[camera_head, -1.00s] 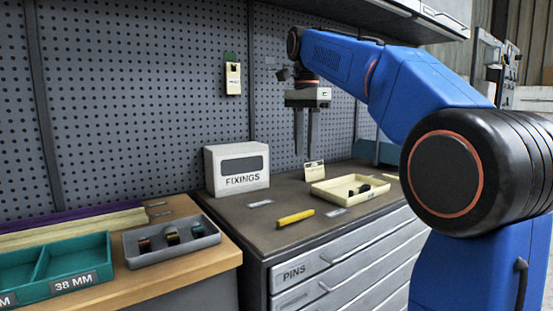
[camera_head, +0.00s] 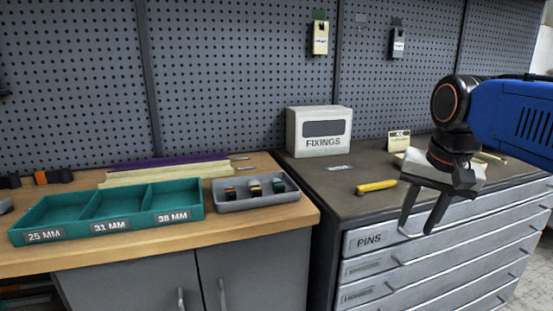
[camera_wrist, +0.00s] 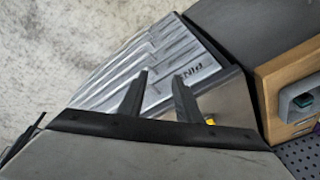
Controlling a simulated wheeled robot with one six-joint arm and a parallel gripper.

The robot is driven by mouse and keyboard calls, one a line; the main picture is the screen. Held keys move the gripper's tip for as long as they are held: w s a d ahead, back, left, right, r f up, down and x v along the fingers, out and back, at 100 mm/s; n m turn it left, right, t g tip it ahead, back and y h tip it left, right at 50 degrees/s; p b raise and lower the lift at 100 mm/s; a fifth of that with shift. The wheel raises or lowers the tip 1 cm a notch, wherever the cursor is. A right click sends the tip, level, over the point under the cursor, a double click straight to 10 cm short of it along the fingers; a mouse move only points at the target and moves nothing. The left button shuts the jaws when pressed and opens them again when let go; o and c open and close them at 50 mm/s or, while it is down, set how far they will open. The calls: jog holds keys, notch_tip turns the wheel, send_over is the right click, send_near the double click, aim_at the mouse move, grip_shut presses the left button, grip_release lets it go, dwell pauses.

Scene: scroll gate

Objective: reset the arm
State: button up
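My blue arm (camera_head: 515,120) reaches in from the right in the head view. My gripper (camera_head: 419,225) hangs in front of the grey drawer cabinet, with its two dark fingers apart and nothing between them. In the wrist view, my gripper (camera_wrist: 158,82) also shows its fingers apart and empty, with the drawer fronts (camera_wrist: 150,65) beyond them. The fingers appear clear of the cabinet, though the exact gap is hard to tell.
A yellow cylinder (camera_head: 376,186) lies on the cabinet top, near the white FIXINGS box (camera_head: 319,148). On the wooden bench at left stand a teal compartment tray (camera_head: 110,224) and a grey tray (camera_head: 233,205) with several small parts. The pegboard (camera_head: 230,80) rises behind.

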jog(key=s+f+n+t, duration=0.1)
jog(key=s+f+n, duration=0.1)
jog(key=s+f, duration=0.3)
jog(key=s+f+n, duration=0.3)
jog(key=s+f, duration=0.2)
jog(key=f, duration=0.7)
jog(key=shift+s+t, duration=0.4)
dwell(0.6)
